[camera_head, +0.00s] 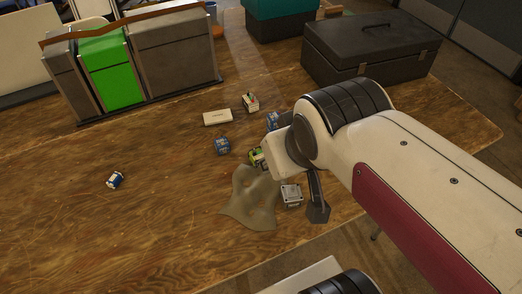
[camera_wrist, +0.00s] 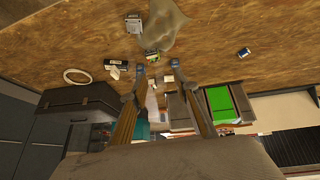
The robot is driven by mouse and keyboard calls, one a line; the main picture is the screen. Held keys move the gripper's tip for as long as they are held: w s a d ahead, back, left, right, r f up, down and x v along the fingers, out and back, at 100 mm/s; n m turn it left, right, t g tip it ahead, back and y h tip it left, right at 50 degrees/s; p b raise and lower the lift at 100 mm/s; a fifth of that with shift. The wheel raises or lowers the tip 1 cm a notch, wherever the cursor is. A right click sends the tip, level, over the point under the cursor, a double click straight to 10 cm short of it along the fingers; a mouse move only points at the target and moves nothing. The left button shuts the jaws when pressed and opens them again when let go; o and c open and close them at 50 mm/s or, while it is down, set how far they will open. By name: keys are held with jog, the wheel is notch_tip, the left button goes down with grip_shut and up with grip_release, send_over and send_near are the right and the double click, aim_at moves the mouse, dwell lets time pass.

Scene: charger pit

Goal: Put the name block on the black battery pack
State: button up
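My gripper (camera_wrist: 157,67) is open and empty in the wrist view, its two fingers apart above the table. A flat cream block (camera_head: 217,117), possibly the name block, lies on the table; its lettering is too small to read. A small yellow-green and dark block (camera_head: 256,157) lies beside the cloth, partly behind my wrist; it also shows just beyond the fingertips in the wrist view (camera_wrist: 152,55). A black-and-white item (camera_wrist: 117,66) lies left of the fingers in the wrist view. I cannot tell which of these is the black battery pack.
A crumpled olive cloth (camera_head: 250,198) and a silver-grey block (camera_head: 291,195) lie near the front edge. Blue blocks (camera_head: 222,146), a pale block (camera_head: 250,102) and a white-blue block (camera_head: 115,180) are scattered. A black toolbox (camera_head: 370,48) and a green-fronted bin (camera_head: 111,70) stand behind. The left table is mostly clear.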

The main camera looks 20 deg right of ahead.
jog(key=shift+g+y, duration=0.3)
jog(key=shift+y, duration=0.2)
jog(key=s+a, duration=0.1)
jog(key=s, duration=0.1)
jog(key=s+a, duration=0.2)
jog(key=shift+f, duration=0.15)
dwell(0.7)
